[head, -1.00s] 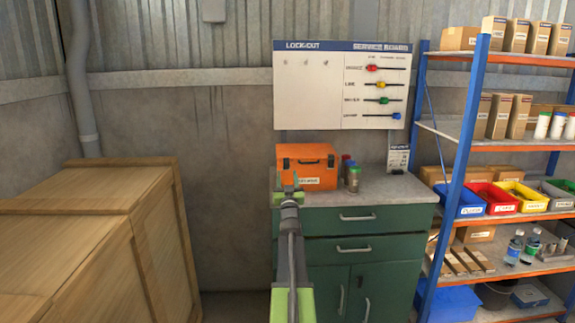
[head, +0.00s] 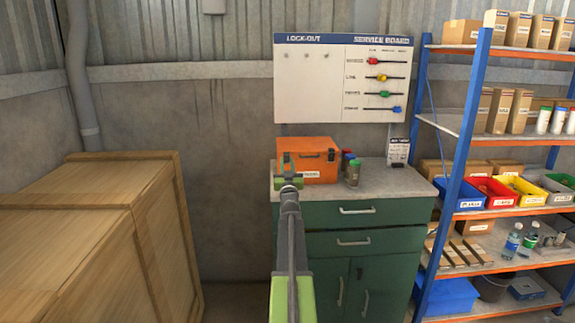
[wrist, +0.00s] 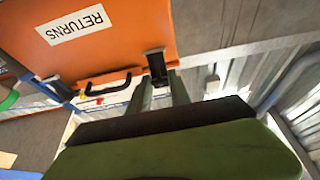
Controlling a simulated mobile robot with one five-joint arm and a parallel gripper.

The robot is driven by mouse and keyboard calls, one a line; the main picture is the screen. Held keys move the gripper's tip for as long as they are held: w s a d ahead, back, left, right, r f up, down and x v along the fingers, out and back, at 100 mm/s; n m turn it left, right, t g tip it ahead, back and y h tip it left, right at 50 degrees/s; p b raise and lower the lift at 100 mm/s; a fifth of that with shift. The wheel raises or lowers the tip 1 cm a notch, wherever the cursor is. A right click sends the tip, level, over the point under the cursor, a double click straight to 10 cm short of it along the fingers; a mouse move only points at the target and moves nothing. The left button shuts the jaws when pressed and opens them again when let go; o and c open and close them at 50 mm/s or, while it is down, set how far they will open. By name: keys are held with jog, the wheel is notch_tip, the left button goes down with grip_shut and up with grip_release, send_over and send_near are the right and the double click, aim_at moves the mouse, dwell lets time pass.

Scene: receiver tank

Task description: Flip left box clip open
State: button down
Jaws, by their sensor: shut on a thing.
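The orange box (head: 318,150) stands on the green cabinet. In the wrist view the box (wrist: 90,30) appears upside down, with a white RETURNS label (wrist: 73,25) and a black handle (wrist: 108,84). The black left clip (wrist: 156,64) sits beside the handle at the box's edge. My gripper (head: 287,162) is at the left part of the box front. In the wrist view its fingers are shut on the left clip, hiding the clip's end. The head view hides the left clip behind my gripper. Whether the clip has turned I cannot tell.
Small coloured-lid jars (head: 351,172) stand right of the box on the cabinet top (head: 395,183). A service board (head: 343,85) hangs behind. A loaded shelf rack (head: 462,160) stands at right, a large wooden crate (head: 90,235) at left.

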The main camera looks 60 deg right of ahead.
notch_tip(320, 180, down, 2)
jog(key=t+h+b, duration=0.1)
jog(key=b, duration=0.4)
jog(key=t+h+b, duration=0.1)
jog(key=h+b, duration=0.1)
jog(key=b, duration=0.3)
jog(key=shift+s+a+t+h, duration=0.15)
jog(key=shift+t+h, duration=0.15)
jog(key=c, duration=1.2)
grip_release()
jog(key=shift+f, duration=0.1)
